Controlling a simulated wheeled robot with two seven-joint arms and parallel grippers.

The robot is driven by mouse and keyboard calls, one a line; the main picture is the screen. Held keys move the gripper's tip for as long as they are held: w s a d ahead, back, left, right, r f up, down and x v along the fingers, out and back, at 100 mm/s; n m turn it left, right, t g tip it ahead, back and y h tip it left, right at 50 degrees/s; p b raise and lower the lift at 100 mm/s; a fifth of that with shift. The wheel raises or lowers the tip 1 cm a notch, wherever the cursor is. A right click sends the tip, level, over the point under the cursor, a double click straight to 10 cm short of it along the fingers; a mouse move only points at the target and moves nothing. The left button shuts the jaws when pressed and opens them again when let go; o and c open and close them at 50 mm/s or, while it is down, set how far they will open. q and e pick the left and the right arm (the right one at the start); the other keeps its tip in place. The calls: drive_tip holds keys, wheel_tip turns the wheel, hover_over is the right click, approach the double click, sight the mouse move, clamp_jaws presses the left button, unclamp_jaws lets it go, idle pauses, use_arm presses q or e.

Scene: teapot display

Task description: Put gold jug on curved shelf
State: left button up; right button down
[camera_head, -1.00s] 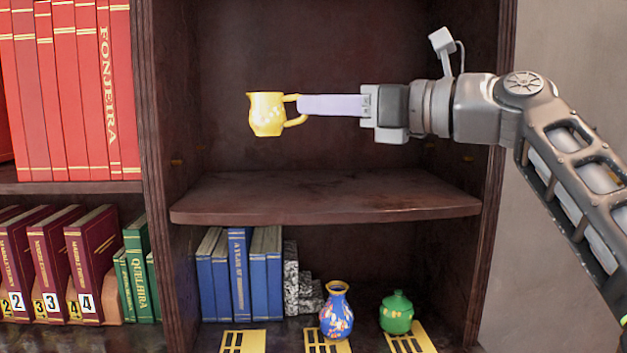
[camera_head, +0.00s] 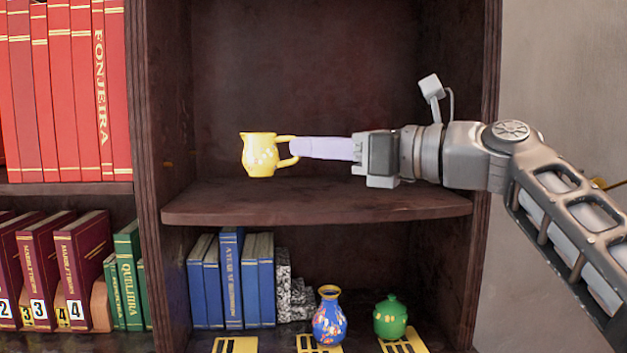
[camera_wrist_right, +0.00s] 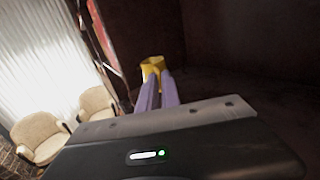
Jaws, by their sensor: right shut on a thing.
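The gold jug (camera_head: 260,156) is upright, with pale flower marks and its handle to the right. My right gripper (camera_head: 297,147) is shut on the jug's handle, its fingers level and reaching in from the right. The jug appears just above the curved shelf (camera_head: 320,204), a dark wooden board with a bowed front edge; I cannot tell whether its base touches the board. In the right wrist view the jug (camera_wrist_right: 152,63) shows at the tips of the purple fingers. My left gripper is not in view.
Below the shelf stand blue books (camera_head: 230,278), a blue vase (camera_head: 329,318) and a green pot (camera_head: 390,316), with yellow slotted mats in front. The curved shelf's top is otherwise clear. Its side walls bound the space.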

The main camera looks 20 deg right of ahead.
drive_tip(key=shift+f+b, duration=0.7)
drive_tip(key=shift+f, duration=1.4)
drive_tip(key=shift+f, duration=0.1)
drive_tip(key=c, duration=1.6)
unclamp_jaws()
drive_tip(key=shift+o, duration=0.2)
drive_tip(key=shift+s+d, duration=0.15)
drive_tip(key=shift+s, duration=0.05)
drive_tip(key=b+v, duration=0.2)
drive_tip(key=v, duration=0.9)
drive_tip(key=shift+s+d, duration=0.2)
